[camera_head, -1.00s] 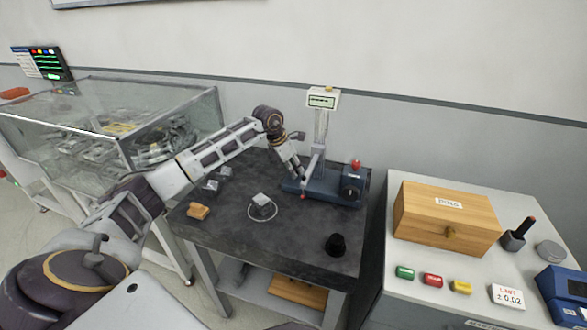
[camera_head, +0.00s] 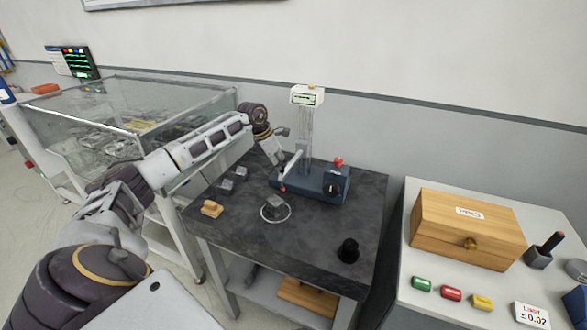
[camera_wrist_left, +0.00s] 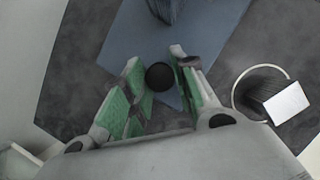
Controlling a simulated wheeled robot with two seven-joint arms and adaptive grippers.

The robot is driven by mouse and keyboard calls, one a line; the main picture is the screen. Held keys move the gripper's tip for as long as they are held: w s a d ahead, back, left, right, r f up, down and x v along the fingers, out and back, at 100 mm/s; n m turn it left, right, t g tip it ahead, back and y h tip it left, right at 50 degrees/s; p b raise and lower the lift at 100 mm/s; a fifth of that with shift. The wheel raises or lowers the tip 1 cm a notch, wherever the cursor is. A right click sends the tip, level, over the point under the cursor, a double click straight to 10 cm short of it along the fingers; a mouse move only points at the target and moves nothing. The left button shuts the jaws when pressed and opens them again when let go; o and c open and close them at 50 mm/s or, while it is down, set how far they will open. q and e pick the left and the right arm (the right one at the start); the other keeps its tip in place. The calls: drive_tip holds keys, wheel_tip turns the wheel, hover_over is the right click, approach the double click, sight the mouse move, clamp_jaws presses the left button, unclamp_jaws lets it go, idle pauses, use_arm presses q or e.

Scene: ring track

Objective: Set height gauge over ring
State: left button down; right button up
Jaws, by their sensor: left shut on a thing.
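The height gauge has a blue base (camera_head: 325,185), an upright post with a display (camera_head: 307,95) and a red knob. It stands on the dark table. My left gripper (camera_head: 281,172) is low at the base's left end. In the left wrist view, its green-padded fingers (camera_wrist_left: 158,78) are shut on a dark round part of the gauge, above the blue base (camera_wrist_left: 122,42). The ring (camera_head: 275,209) is a thin pale circle on the table, in front of the gauge, with a grey block in it. It also shows in the left wrist view (camera_wrist_left: 236,94), right of the fingers. My right gripper is not in view.
A tan block (camera_head: 212,208) and small grey blocks (camera_head: 233,179) lie left of the ring. A black cylinder (camera_head: 348,250) stands near the table's front right. A glass case (camera_head: 100,125) is left; a bench with a wooden box (camera_head: 466,228) is right.

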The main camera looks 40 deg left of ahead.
use_arm(q)
drive_tip(key=a, duration=0.3)
drive_tip(key=shift+s+a, duration=0.3)
drive_tip(key=shift+s, duration=0.1)
drive_tip(key=shift+r, duration=0.1)
drive_tip(key=c, duration=1.5)
unclamp_jaws()
drive_tip(key=o, duration=0.4)
drive_tip(key=shift+a, duration=0.1)
drive_tip(key=shift+c, duration=0.2)
drive_tip(key=shift+s, duration=0.1)
